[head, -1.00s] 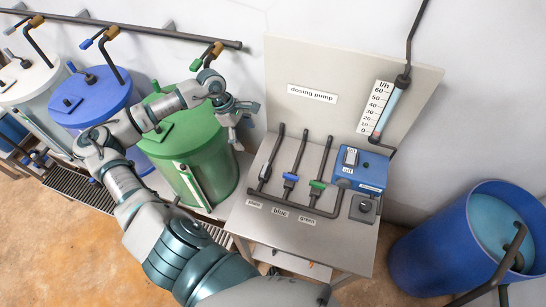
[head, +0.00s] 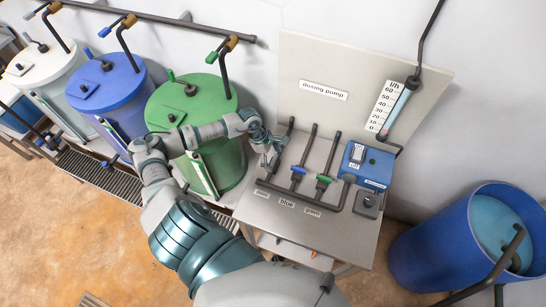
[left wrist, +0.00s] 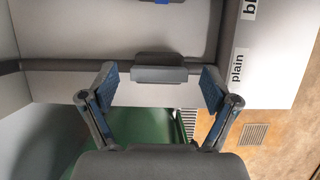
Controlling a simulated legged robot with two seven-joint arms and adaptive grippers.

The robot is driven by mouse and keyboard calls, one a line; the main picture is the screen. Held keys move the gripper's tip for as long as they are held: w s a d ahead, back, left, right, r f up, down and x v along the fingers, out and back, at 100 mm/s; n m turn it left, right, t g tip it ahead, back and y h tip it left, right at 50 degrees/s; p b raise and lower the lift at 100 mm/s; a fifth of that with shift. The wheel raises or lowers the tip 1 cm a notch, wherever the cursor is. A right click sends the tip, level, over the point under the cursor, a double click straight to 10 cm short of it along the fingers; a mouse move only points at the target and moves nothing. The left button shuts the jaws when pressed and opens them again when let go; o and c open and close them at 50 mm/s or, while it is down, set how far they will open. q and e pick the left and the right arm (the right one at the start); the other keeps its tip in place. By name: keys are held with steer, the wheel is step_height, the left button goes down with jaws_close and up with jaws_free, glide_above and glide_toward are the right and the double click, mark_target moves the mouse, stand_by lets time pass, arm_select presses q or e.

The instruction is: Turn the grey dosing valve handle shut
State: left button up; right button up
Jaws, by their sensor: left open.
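The grey dosing valve handle (left wrist: 158,75) is a short grey bar on a dark pipe, beside the "plain" label (left wrist: 238,67). In the left wrist view it sits between the two spread fingers of my left gripper (left wrist: 158,84), with a gap on each side. In the head view my open left gripper (head: 270,158) is over the leftmost pipe of the dosing bench and hides most of the grey handle. My right gripper is not in view.
The blue handle (head: 298,170) and green handle (head: 324,179) stand to the right on the grey bench (head: 318,228). The blue pump box (head: 365,166) is beyond them. The green barrel (head: 190,106) is left of the bench, a blue tub (head: 425,250) right.

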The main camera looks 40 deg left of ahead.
arm_select(q)
steer(key=shift+w+a+f, duration=0.1)
steer(key=shift+a+f, duration=0.05)
steer(key=shift+f, duration=0.05)
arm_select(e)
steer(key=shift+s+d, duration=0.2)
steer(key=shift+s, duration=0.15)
arm_select(q)
steer(key=shift+a, duration=0.15)
steer(key=c, duration=1.1)
steer(key=shift+c, duration=0.2)
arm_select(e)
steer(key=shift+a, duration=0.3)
